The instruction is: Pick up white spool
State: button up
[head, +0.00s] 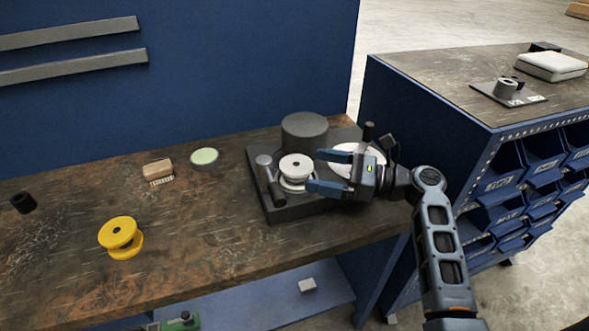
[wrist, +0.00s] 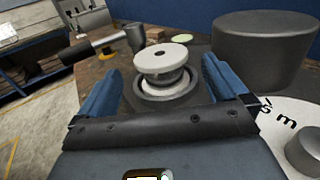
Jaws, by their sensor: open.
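The white spool (head: 296,166) stands upright on a dark grey device (head: 290,212) on the workbench, over a round ring-like seat. In the wrist view the white spool (wrist: 165,62) is centred ahead, between and slightly beyond the two fingers. My gripper (head: 318,172) comes in from the right with its blue fingers open, one on the far side and one on the near side of the spool. In the wrist view my gripper (wrist: 160,88) is open and empty. I cannot tell whether a finger touches the spool.
A grey cylinder (head: 304,132) rises behind the spool. A dark lever (head: 270,180) stands close at its left. A white dial (head: 345,158) lies behind my gripper. A yellow spool (head: 121,238), a brush (head: 158,170) and a pale green disc (head: 204,157) lie farther left on the bench.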

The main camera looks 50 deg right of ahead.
aim_at(295, 164)
jog(key=shift+p+x, duration=0.55)
jog(key=shift+x, duration=2.7)
jog(key=shift+c, duration=0.5)
jog(key=shift+r, duration=0.1)
jog(key=c, duration=0.9)
jog(key=shift+c, duration=0.2)
